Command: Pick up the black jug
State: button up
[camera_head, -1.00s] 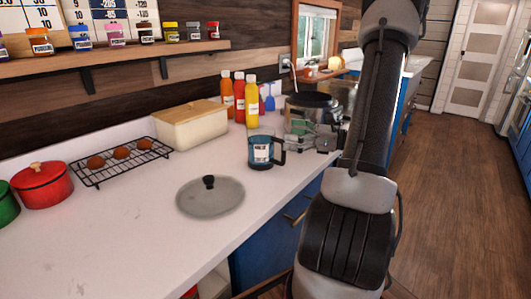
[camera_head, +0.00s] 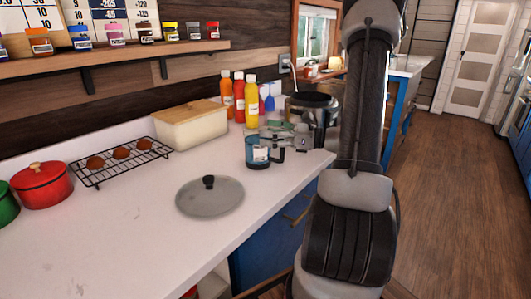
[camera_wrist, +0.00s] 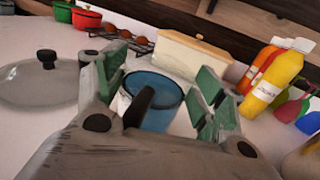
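The jug (camera_head: 257,152) stands upright near the counter's front edge. Its body looks translucent blue-teal with a pale label, and its handle is black. In the wrist view the jug (camera_wrist: 166,88) lies ahead between my fingers, with the black handle toward me.
A glass lid (camera_head: 210,197) lies left of the jug. A bread box (camera_head: 190,125), sauce bottles (camera_head: 251,100) and a pot (camera_head: 312,103) stand behind. A wire rack (camera_head: 119,162) with brown round items and a red pot (camera_head: 42,185) are farther left. The front counter is clear.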

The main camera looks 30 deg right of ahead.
grip_shut()
jog(key=shift+r, duration=0.15)
